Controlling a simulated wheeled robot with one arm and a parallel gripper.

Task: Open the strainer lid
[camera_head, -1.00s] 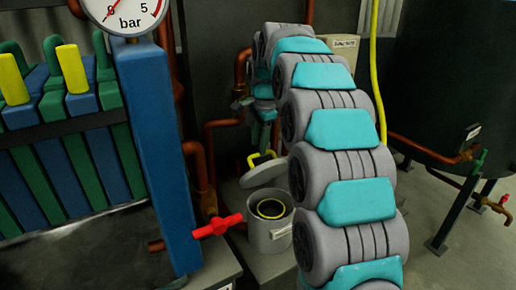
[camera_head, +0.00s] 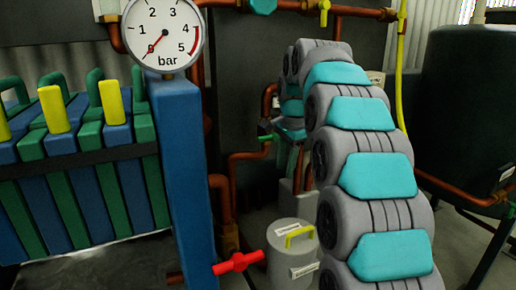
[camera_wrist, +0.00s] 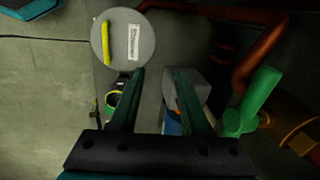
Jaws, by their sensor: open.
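The strainer (camera_head: 282,267) is a grey cylinder low in the head view, left of my arm. Its round grey lid (camera_head: 290,228) lies flat on top, with a yellow handle (camera_head: 300,236) and a white label. In the wrist view the lid (camera_wrist: 144,62) is at the upper left, its yellow handle (camera_wrist: 106,43) near the left side. My gripper (camera_wrist: 159,72) is open and empty. Its dark green fingers are apart, with the tips just below and right of the lid, not around the handle. In the head view my arm largely hides the gripper.
A red valve handle (camera_head: 237,263) is just left of the strainer. A blue post with a pressure gauge (camera_head: 162,34) stands further left. Copper pipe (camera_wrist: 262,50) and a green handle (camera_wrist: 255,103) are right of my fingers in the wrist view. Bare floor (camera_wrist: 45,100) lies left.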

